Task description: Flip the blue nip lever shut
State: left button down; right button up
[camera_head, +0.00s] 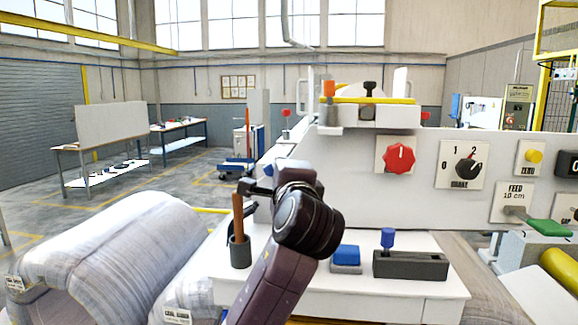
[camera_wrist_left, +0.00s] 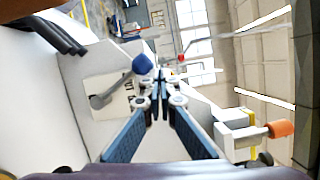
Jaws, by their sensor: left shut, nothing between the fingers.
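The nip lever shows in the left wrist view as a grey arm with a blue knob (camera_wrist_left: 142,64), on a pale label plate on the white machine panel. The lever slants from its pivot at lower left up to the knob. My left gripper (camera_wrist_left: 159,78) is shut and empty, its fingertips just right of the knob. I cannot tell whether they touch it. In the head view my left gripper (camera_head: 247,187) is beside the left end of the machine, and my arm and wrist hide most of the lever's area. My right gripper is in neither view.
The white shelf (camera_head: 420,300) holds a dark cup (camera_head: 240,252) with a brown-handled tool, a blue block (camera_head: 346,255) and a dark slotted block (camera_head: 410,265). A red knob (camera_head: 398,158) is on the panel. An orange handle (camera_wrist_left: 280,128) sticks out right of my fingers.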

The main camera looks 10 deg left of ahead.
pick_arm(q)
jog(key=shift+a, duration=0.5)
dwell(0.3)
